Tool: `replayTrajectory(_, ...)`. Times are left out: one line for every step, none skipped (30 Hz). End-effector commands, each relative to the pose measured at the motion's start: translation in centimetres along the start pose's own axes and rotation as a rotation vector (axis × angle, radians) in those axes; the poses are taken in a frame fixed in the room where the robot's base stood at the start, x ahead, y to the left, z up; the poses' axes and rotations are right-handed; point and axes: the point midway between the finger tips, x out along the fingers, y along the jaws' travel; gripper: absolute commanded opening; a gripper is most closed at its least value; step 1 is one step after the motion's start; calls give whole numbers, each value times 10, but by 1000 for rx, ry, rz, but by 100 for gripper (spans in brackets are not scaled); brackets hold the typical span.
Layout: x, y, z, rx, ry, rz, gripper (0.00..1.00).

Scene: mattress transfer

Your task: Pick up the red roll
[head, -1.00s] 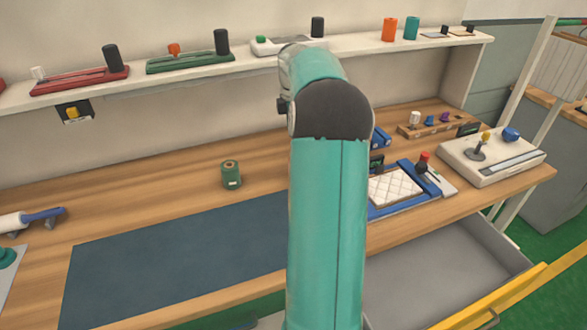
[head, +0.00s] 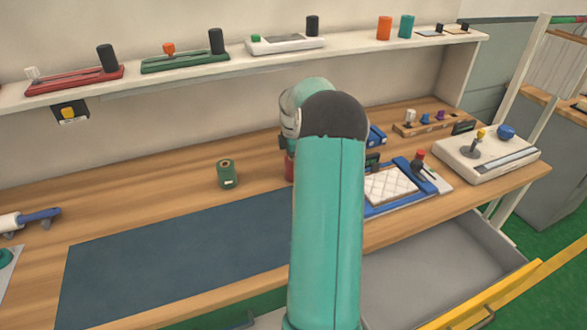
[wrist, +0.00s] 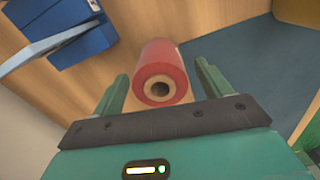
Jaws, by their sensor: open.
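The red roll (wrist: 158,62) stands on the wooden bench top, its hollow end facing the wrist camera. In the head view only a thin strip of the red roll (head: 289,167) shows at the left edge of my arm. My gripper (wrist: 160,88) is open, with one green finger to the left of the roll and one to the right in the wrist view. The roll lies ahead of and partly between the fingers, with a visible gap on each side. In the head view my arm hides the gripper.
A green roll (head: 227,174) stands left of the arm, behind a dark blue mat (head: 170,255). A blue tray with a white quilted pad (head: 388,186) lies to the right. Blue objects (wrist: 82,40) sit left of the roll in the wrist view. A shelf (head: 190,76) runs above.

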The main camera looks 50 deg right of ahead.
Motion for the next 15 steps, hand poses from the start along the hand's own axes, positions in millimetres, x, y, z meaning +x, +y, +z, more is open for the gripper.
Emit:
replayTrajectory(8, -1, 0, -1, 0, -3, 77)
replayTrajectory(11, -1, 0, -1, 0, -2, 77)
replayTrajectory(14, 0, 0, 0, 0, -1, 77)
replayTrajectory(15, 0, 0, 0, 0, 0, 77)
replayTrajectory(16, 0, 0, 0, 0, 1, 77)
replayTrajectory(16, 0, 0, 0, -1, 1, 77)
replayTrajectory(16, 0, 0, 0, -1, 1, 77)
replayTrajectory(16, 0, 0, 0, -1, 1, 77)
replayTrajectory(16, 0, 0, 0, -1, 1, 77)
replayTrajectory(16, 0, 0, 0, 0, 1, 77)
replayTrajectory(15, 0, 0, 0, 0, 1, 71)
replayTrajectory(15, 0, 0, 0, 0, 1, 63)
replayTrajectory(15, 0, 0, 0, 0, 1, 57)
replayTrajectory(15, 0, 0, 0, 0, 1, 52)
replayTrajectory(15, 0, 0, 0, 0, 1, 44)
